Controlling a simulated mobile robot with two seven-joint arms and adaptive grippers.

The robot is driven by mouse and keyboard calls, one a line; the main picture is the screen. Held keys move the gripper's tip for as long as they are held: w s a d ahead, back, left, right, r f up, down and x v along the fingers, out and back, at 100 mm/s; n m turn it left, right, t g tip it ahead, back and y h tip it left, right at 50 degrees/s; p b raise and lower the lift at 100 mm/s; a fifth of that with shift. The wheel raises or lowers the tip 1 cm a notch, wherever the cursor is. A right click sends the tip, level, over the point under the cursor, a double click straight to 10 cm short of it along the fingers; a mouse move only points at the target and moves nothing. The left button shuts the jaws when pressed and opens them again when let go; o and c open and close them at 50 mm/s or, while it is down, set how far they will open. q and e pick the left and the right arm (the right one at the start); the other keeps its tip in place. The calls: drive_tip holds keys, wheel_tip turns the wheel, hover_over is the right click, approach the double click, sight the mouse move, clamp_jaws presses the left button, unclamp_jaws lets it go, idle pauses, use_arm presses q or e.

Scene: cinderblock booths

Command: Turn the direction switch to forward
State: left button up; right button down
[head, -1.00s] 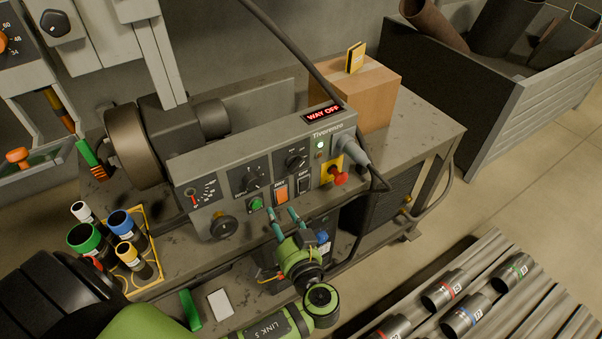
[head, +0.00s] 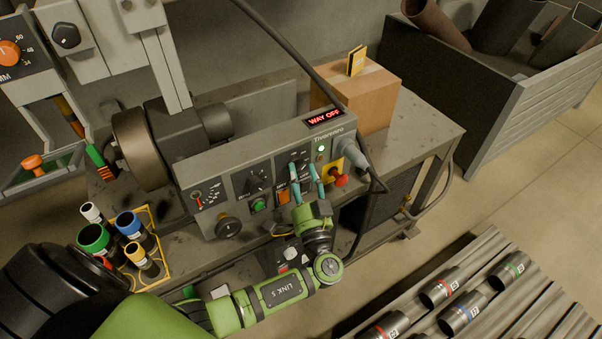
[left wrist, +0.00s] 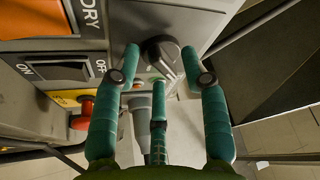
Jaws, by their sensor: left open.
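The grey machine control panel (head: 215,165) faces me on the bench. A black rotary switch on its upper right part (left wrist: 161,54) appears to be the direction switch; its markings are too small to read. My left gripper (head: 305,166) is open in front of this switch. In the left wrist view the switch lies between the two outer teal fingertips, with a third finger below. I cannot tell whether the fingers touch it, nor which position it points to. Another black knob (head: 257,180) sits further left on the panel. My right gripper is not in view.
A red stop button (head: 341,180) on yellow and a thick grey cable plug (head: 352,152) are close to the gripper's right. A green button (head: 259,205) is lower left. The red display (head: 324,116) reads "WAY OFF". A cardboard box (head: 368,100) stands behind.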

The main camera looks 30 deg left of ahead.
use_arm(q)
clamp_jaws()
drive_tip(key=shift+r, duration=0.15)
